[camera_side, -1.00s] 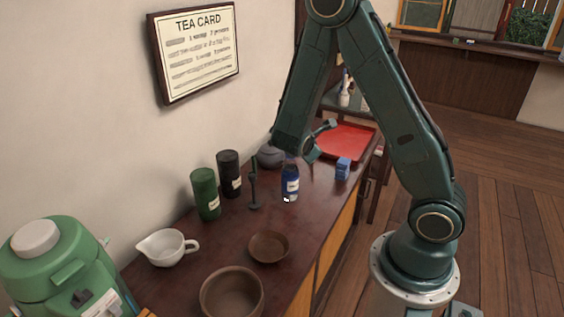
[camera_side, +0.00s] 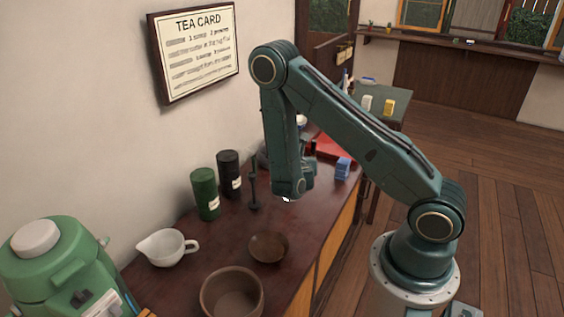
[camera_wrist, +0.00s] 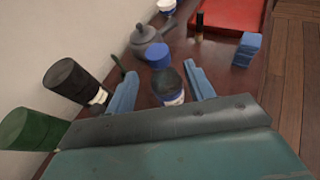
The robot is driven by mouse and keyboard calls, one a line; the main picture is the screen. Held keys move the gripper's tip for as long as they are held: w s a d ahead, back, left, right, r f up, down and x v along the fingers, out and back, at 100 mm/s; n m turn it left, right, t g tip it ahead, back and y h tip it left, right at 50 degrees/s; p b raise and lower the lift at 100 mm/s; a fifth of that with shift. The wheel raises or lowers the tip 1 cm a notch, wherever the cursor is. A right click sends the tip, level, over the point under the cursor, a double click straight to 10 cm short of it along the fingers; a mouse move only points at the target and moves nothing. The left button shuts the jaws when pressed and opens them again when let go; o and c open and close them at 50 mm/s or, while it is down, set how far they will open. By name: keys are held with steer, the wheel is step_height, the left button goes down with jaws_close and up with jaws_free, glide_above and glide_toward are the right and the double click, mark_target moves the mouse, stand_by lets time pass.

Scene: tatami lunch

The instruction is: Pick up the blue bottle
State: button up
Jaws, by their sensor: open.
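The blue bottle (camera_wrist: 169,88) stands upright on the dark wooden counter, with a blue cap and a white label low on its side. In the wrist view my gripper (camera_wrist: 160,68) is open, with one blue-grey finger on each side of the bottle. I cannot tell whether either finger touches it. The bottle's lower part is partly cut off by my own gripper body. In the side view my arm hides the bottle and most of the gripper.
Left of the bottle stand a black canister (camera_side: 229,174), a green canister (camera_side: 206,194) and a thin dark stand (camera_side: 254,190). A grey teapot (camera_wrist: 148,38), red tray (camera_wrist: 225,14) and blue box (camera_side: 343,168) lie beyond. A white jug (camera_side: 166,247) and brown bowls (camera_side: 268,247) are nearer.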

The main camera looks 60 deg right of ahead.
steer(key=shift+w+d+f, duration=0.25)
steer(key=shift+w+d, duration=0.05)
steer(key=shift+d, duration=0.15)
steer(key=shift+x, duration=2.9)
steer(key=shift+w+r, duration=0.1)
jaws_close()
